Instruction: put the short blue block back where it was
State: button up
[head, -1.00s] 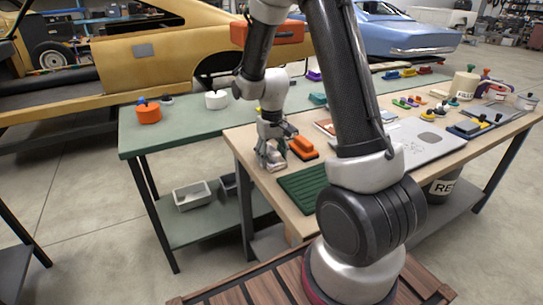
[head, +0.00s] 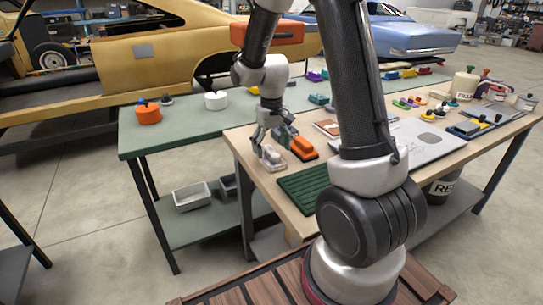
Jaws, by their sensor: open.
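My gripper (head: 273,143) is open over the near left corner of the wooden-topped bench. A pale grey-white block-like piece (head: 272,158) lies just below its fingers, and I cannot tell whether they touch it. A small blue block (head: 391,75) sits far back on the green bench beside a yellow block (head: 408,73) and a red block (head: 424,70), well away from my gripper. At this size I cannot tell whether it is the short one.
An orange-topped block (head: 303,146) stands close to the right of my gripper. A ribbed green mat (head: 303,190) lies in front. An orange pot (head: 148,115) and a white round container (head: 216,100) stand on the green bench (head: 185,130), with bare surface around them.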

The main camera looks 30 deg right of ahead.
aim_at(272, 150)
notch_tip(272, 150, up, 8)
jog(key=shift+f, duration=0.15)
jog(key=s+r+t, duration=0.2)
jog(key=s+r, duration=0.4)
jog(key=s, duration=0.5)
jog(key=s+r+t, duration=0.2)
jog(key=s+r, duration=0.4)
jog(key=s, duration=0.6)
jog(key=shift+s+d+r, duration=0.25)
jog(key=shift+d+r, duration=0.05)
jog(key=shift+d, duration=0.1)
